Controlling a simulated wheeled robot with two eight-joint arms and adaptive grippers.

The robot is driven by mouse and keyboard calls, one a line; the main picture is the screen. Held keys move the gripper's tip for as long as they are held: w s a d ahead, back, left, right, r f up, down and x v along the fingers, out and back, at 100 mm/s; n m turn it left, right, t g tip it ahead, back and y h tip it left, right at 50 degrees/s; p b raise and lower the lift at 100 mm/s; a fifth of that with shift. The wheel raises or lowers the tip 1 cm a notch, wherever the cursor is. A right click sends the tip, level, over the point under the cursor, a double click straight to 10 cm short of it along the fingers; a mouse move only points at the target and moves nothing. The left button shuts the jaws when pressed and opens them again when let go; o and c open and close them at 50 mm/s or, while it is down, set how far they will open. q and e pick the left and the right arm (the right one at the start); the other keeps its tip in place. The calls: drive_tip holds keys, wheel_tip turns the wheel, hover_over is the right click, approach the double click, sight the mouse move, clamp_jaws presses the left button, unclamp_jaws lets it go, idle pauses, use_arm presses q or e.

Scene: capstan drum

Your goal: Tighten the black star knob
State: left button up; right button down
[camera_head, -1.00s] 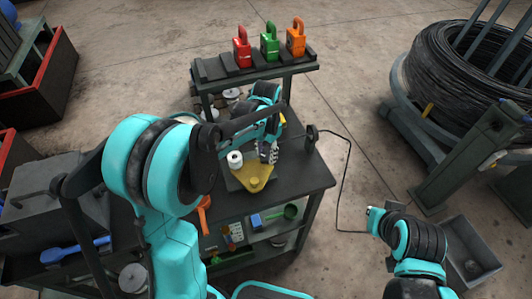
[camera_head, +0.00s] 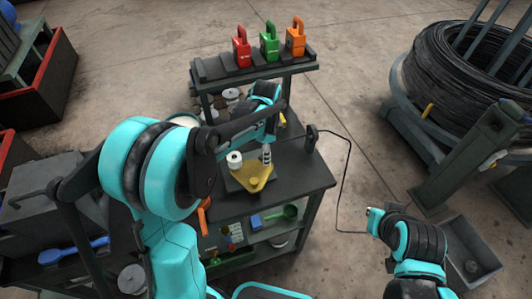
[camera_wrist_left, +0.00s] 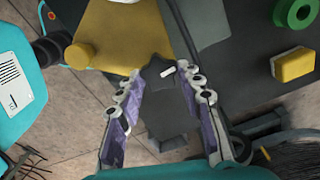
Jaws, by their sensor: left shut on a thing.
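The black star knob (camera_wrist_left: 158,75), dark with a small white mark, sits at the edge of a yellow plate in the left wrist view. My left gripper (camera_wrist_left: 160,102) has its two fingers on either side of it and is shut on it. In the head view the left gripper (camera_head: 267,155) points down at the yellow plate (camera_head: 249,172) on the dark bench; the knob is hidden or too small there. My right arm is at the lower right of the head view, away from the bench; its gripper cannot be made out.
A white spool (camera_head: 235,160) stands beside the plate. Red (camera_head: 241,53), green (camera_head: 269,46) and orange (camera_head: 296,42) padlocks stand on the rear shelf. A green ring (camera_wrist_left: 295,12) and yellow block (camera_wrist_left: 293,64) show in the wrist view. The bench's right front is clear.

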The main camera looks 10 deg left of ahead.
use_arm(q)
drive_tip(key=shift+m, duration=0.3)
drive_tip(key=o, duration=1.2)
drive_tip(key=shift+c, duration=0.2)
wheel_tip(320, 180, up, 12)
drive_tip(key=s+a+f+n+t+b, duration=0.1)
drive_tip(key=s+f+n+t+b, duration=0.2)
drive_tip(key=s+f+n, duration=0.3)
drive_tip(key=s+a+f+n+t+b, duration=0.2)
drive_tip(key=s+f+n+t+b, duration=0.2)
drive_tip(key=s+n, duration=0.5)
wheel_tip(320, 180, down, 3)
drive_tip(key=s+b, duration=0.2)
drive_tip(key=shift+s+a, duration=0.15)
drive_tip(key=shift+s, duration=0.2)
